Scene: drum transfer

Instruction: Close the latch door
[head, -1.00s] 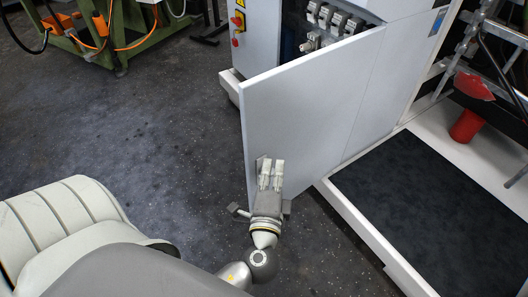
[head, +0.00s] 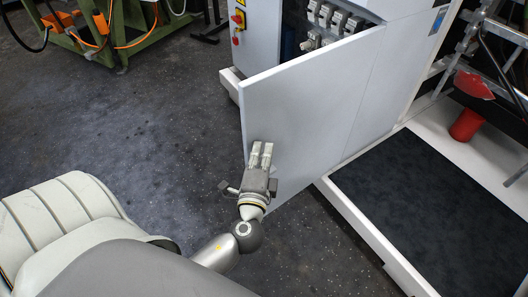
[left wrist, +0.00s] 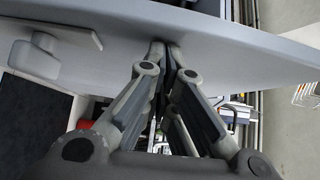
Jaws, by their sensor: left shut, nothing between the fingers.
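The latch door (head: 315,110) is a light grey panel standing open, swung out from the white cabinet (head: 360,20). My left gripper (head: 261,150) is shut and empty. Its fingertips overlap the lower left part of the door's outer face in the head view. In the left wrist view, the fingers (left wrist: 167,60) come together at the grey door panel (left wrist: 230,28); I cannot tell whether they touch it. A grey latch handle (left wrist: 38,55) shows at the left of that view. The right gripper is not in view.
Inside the cabinet is a row of grey components (head: 328,18). A white-framed platform with a dark mat (head: 430,190) lies to the right, with a red object (head: 467,124) beyond it. A green frame (head: 120,50) stands at the back left. The dark floor (head: 140,120) left of the door is clear.

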